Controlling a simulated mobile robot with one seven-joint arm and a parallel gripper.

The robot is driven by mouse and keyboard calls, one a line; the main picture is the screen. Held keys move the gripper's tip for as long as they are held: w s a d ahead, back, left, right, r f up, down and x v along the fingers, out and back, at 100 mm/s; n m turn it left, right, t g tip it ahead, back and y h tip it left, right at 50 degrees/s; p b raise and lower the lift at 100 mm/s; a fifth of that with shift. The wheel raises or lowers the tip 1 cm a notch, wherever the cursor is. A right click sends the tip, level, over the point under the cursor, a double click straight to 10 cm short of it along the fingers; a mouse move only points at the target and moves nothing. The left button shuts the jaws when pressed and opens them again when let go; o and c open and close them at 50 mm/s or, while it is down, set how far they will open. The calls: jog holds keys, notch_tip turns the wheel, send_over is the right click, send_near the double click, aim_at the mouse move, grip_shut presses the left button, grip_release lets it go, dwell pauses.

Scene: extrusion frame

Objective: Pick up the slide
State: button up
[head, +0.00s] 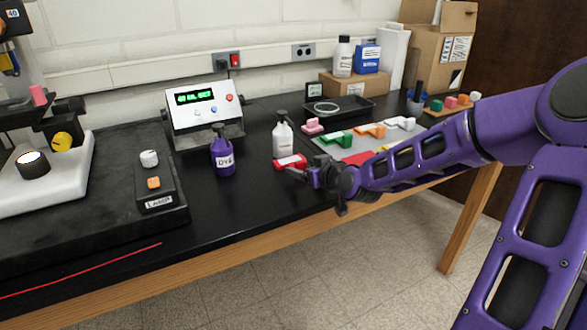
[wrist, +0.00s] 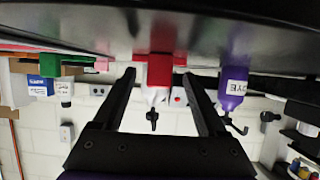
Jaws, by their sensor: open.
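My gripper (head: 302,174) is open and low over the bench, right at this red piece. In the wrist view, which is upside down, the red piece (wrist: 160,68) shows between the two open fingers (wrist: 160,76). I cannot tell whether either finger touches it. No label confirms that it is the slide.
A purple DYE bottle (head: 222,156) stands left of the red piece. A grey mat (head: 335,150) with several coloured pieces lies to the right, partly behind my arm. A black tray (head: 355,108) and a display box (head: 203,106) are at the back. The bench front is clear.

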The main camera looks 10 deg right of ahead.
jog(key=shift+x, duration=1)
grip_shut()
